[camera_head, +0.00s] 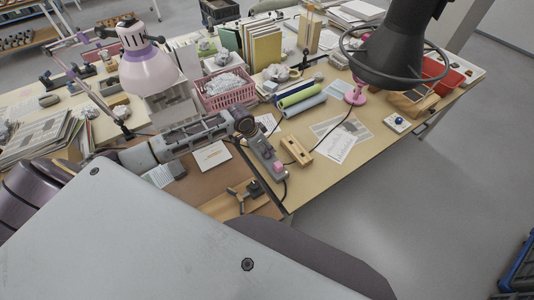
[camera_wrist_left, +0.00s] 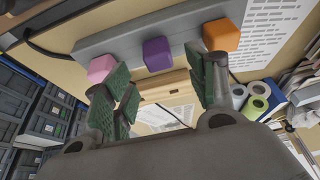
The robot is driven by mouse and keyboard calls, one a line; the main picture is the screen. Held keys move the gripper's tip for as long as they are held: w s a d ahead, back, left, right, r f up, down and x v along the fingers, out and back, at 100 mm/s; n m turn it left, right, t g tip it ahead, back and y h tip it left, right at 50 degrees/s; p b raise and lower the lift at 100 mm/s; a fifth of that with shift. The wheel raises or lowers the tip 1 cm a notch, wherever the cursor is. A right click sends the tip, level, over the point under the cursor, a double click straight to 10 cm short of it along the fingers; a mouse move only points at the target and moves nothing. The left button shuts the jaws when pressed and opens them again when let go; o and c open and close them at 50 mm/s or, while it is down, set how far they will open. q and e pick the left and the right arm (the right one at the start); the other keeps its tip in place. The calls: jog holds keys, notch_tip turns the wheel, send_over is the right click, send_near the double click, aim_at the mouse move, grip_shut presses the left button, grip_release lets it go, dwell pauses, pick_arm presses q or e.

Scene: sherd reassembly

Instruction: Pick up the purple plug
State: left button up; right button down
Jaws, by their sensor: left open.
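The purple plug (camera_wrist_left: 157,54) is a small cube on a grey power strip (camera_wrist_left: 125,38), between a pink plug (camera_wrist_left: 101,68) and an orange plug (camera_wrist_left: 223,35) in the left wrist view. My left gripper (camera_wrist_left: 161,68) is open and empty. Its green-padded fingers appear on either side of the purple plug in the picture, with no contact visible. In the head view, the left gripper (camera_head: 245,122) is by the far end of the power strip (camera_head: 262,154). The pink plug (camera_head: 277,168) shows there; the purple one is hard to make out. My right gripper is not in view.
A wooden block (camera_head: 297,151) lies just right of the strip. Rolls (camera_head: 300,97) and a pink basket (camera_head: 226,91) stand farther back. A dark clamp-like object (camera_head: 246,193) lies near the front edge.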

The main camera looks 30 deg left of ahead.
aim_at(267, 150)
pick_arm(q)
jog(key=shift+p+x, duration=0.3)
jog(key=shift+x, duration=1.8)
jog(key=shift+d+f, duration=0.1)
jog(key=shift+f, duration=0.2)
jog(key=shift+c, duration=0.2)
jog(key=c, duration=1)
jog(key=shift+c, duration=0.2)
